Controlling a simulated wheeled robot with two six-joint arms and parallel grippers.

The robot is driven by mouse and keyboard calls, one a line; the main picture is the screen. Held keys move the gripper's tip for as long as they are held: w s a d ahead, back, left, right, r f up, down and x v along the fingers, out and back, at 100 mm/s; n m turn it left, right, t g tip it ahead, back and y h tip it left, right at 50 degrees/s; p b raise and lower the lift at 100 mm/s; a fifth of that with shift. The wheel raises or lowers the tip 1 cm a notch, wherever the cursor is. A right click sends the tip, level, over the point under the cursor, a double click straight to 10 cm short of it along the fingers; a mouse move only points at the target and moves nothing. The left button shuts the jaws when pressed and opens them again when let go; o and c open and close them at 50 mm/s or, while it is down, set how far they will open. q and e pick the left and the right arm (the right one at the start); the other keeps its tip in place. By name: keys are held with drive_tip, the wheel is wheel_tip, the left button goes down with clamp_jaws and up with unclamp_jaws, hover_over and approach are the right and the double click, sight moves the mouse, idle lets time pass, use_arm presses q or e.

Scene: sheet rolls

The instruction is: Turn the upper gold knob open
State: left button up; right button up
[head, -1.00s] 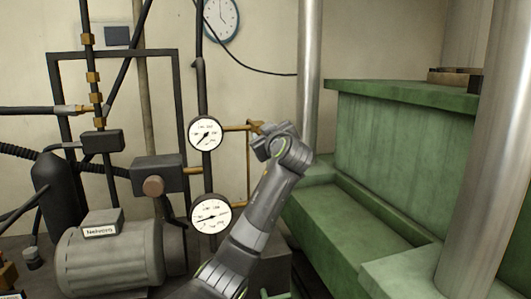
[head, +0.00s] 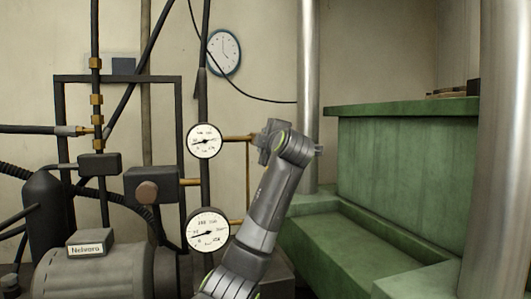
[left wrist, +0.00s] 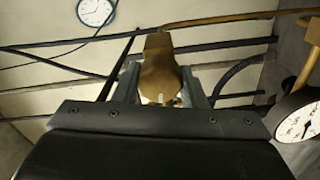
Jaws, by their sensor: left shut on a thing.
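The upper gold knob (left wrist: 160,72) shows in the left wrist view between the two grey fingers of my left gripper (left wrist: 160,88). The fingers are shut on it from both sides. In the head view my left gripper (head: 268,140) is at the right end of the upper gold pipe (head: 238,138), and it hides the knob. How far the knob is turned cannot be told. My right gripper is not in view.
An upper gauge (head: 204,141) and a lower gauge (head: 208,230) stand left of my arm. A green press (head: 400,150) and steel columns (head: 308,90) stand to the right. A grey motor (head: 90,270) and black piping fill the left.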

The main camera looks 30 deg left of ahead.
use_arm(q)
drive_tip(key=shift+f+n+b, duration=0.1)
drive_tip(key=shift+n+b, duration=0.4)
drive_tip(key=shift+n, duration=0.1)
drive_tip(key=o, duration=1)
drive_tip(key=b+v, duration=0.5)
drive_tip(key=v, duration=1.2)
drive_tip(key=shift+s, duration=0.25)
drive_tip(key=shift+d, duration=0.1)
